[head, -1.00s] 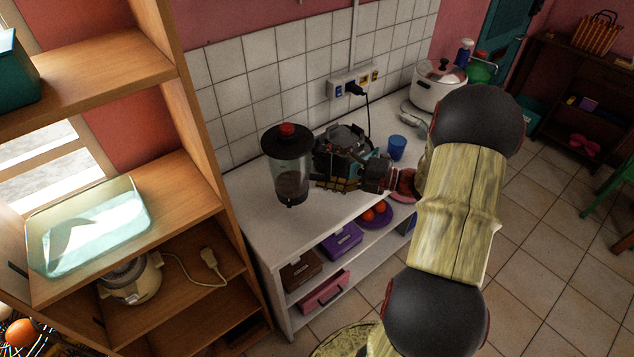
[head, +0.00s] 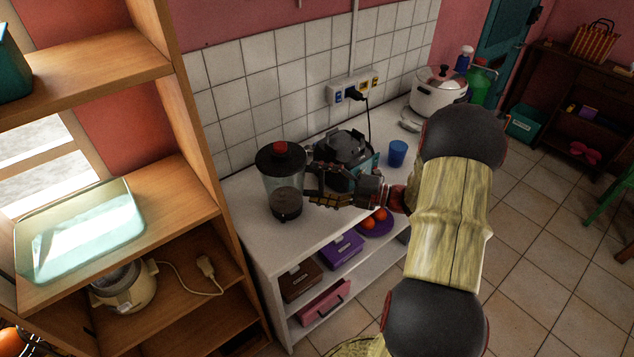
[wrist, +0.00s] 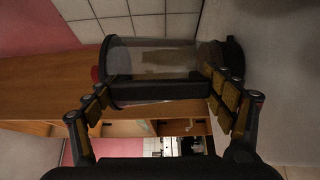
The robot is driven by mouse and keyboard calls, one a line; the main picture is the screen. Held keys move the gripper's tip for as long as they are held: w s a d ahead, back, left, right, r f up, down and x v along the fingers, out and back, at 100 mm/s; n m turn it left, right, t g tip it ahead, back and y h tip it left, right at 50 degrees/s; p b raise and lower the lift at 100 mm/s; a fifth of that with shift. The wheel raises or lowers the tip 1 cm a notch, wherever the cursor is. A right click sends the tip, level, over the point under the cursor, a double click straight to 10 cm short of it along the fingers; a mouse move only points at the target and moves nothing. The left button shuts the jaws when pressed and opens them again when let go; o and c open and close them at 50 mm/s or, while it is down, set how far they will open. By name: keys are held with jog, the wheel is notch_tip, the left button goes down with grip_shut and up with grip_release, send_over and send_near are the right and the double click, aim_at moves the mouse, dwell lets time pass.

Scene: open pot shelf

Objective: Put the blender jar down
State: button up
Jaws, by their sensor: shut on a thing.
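The blender jar (head: 283,183) is clear with a black lid, a red knob and a dark bottom. It stands upright over the left part of the white counter (head: 252,222). My gripper (head: 312,184) reaches it from the right and is shut on it. In the wrist view the jar (wrist: 150,57) appears sideways, its black handle (wrist: 155,90) between the fingers of my gripper (wrist: 162,92). The jar's dark bottom is close to the counter surface (wrist: 255,75); I cannot tell whether they touch.
A dark and teal appliance (head: 347,152) stands right behind my gripper. A blue cup (head: 397,152) and a white pot (head: 439,92) are farther right. A wooden shelf (head: 200,130) rises close on the left. The counter's front left part is clear.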

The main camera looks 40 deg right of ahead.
jog(key=o, duration=2.1)
jog(key=shift+c, duration=0.2)
